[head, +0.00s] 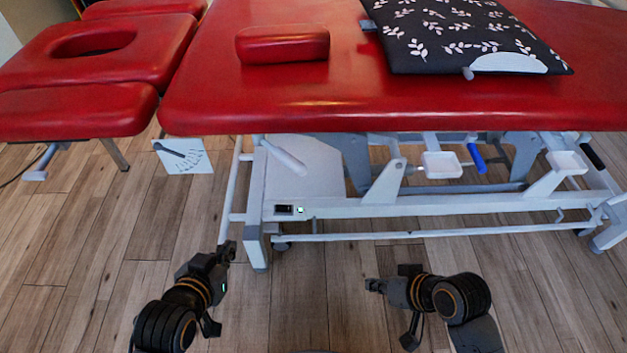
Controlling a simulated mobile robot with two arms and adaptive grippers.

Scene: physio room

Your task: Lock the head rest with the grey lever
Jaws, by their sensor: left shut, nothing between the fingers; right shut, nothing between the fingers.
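The red head rest (85,46), with an oval face hole, is at the far left of the red treatment table (290,95). Below the gap between them is a white scale plate (196,163) with a dark grey lever (174,152) across it, tilted slightly down to the right. A pale grey bar (284,160) also sticks out under the table edge; I cannot tell its function. My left gripper (228,249) is shut and empty, in front of the table's left leg and below the plate. My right gripper (373,285) is shut and empty, well in front of the frame.
A red cushion (283,44) and a black leaf-patterned pillow (455,30) lie on the table. A blue-handled lever (477,158) and a black-tipped lever (592,156) are under the right side. The white frame (400,207) spans the front. Wooden floor (70,260) is clear at left.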

